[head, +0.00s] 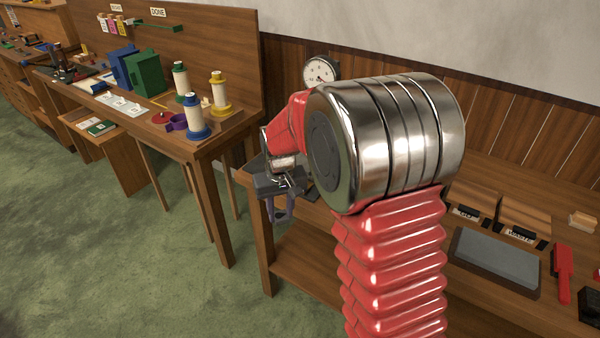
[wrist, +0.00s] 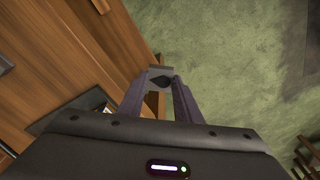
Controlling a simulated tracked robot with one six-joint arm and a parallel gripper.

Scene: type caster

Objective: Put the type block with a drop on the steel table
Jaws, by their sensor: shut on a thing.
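My gripper (wrist: 160,84) is shut on a small grey block (wrist: 157,71), held between the fingertips in the wrist view. A dark patch shows by it; I cannot tell whether that is a drop mark. In the head view my gripper (head: 279,216) hangs at the left end of the right-hand bench, pointing down beside its edge. The block is too small to make out there. A flat grey slab (head: 495,262) in a dark frame lies on that bench, right of my arm. I cannot tell whether it is the steel table.
The left bench (head: 207,150) holds thread spools (head: 220,95), a blue folder box (head: 122,68) and a green one (head: 145,73). A round dial (head: 319,72) stands behind my arm. A red-handled tool (head: 562,272) lies right of the slab. Green floor (head: 150,260) is open at left.

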